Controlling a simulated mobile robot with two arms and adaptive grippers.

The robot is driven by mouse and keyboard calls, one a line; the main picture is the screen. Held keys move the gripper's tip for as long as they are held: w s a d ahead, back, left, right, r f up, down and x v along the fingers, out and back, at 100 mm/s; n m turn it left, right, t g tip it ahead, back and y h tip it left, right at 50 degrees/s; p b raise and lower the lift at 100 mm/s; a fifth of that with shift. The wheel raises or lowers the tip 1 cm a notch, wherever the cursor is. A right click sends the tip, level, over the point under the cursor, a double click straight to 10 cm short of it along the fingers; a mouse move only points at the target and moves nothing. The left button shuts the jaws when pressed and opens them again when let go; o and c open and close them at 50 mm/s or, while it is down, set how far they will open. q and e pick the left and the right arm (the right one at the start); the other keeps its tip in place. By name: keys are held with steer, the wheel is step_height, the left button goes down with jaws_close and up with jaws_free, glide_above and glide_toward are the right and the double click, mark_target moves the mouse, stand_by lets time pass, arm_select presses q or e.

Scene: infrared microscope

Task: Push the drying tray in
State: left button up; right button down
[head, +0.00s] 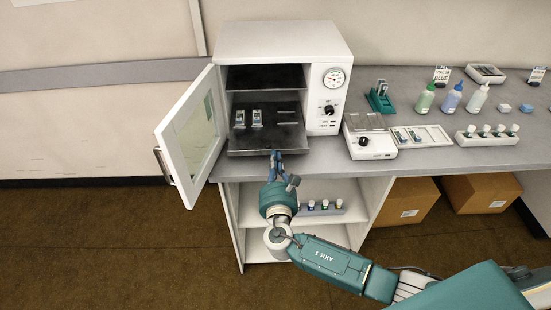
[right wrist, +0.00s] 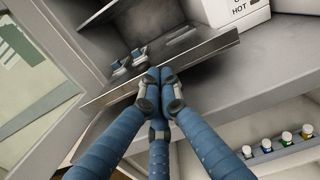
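The dark drying tray (head: 266,140) sticks out of the open white oven (head: 283,42) at its lower shelf level. Two small slide holders (head: 240,119) (head: 257,118) stand on its left part. My right gripper (head: 276,155) is at the middle of the tray's front edge, with its blue fingers drawn together. In the right wrist view, the fingertips (right wrist: 160,76) meet at the tray's front lip (right wrist: 206,56) and appear to touch it. I see nothing held between them. My left gripper is not in view.
The oven door (head: 195,130) stands open to the left. A small white device (head: 369,137), a slide tray (head: 420,136), coloured bottles (head: 452,98) and a vial rack (head: 487,137) are on the counter to the right. Open shelves (head: 300,232) lie below.

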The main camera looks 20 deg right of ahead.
mark_target(274, 140)
steer(key=b+x, duration=0.2)
steer(key=x, duration=0.2)
steer(key=b+x, duration=0.1)
steer(key=x, duration=0.3)
steer(key=shift+w+f+b, duration=0.15)
steer(key=shift+f+b, duration=0.1)
steer(key=shift+b, duration=0.15)
steer(key=shift+w+d+r, duration=0.15)
steer(key=shift+w, duration=0.25)
steer(key=shift+s+r, duration=0.1)
steer(key=shift+s, duration=0.05)
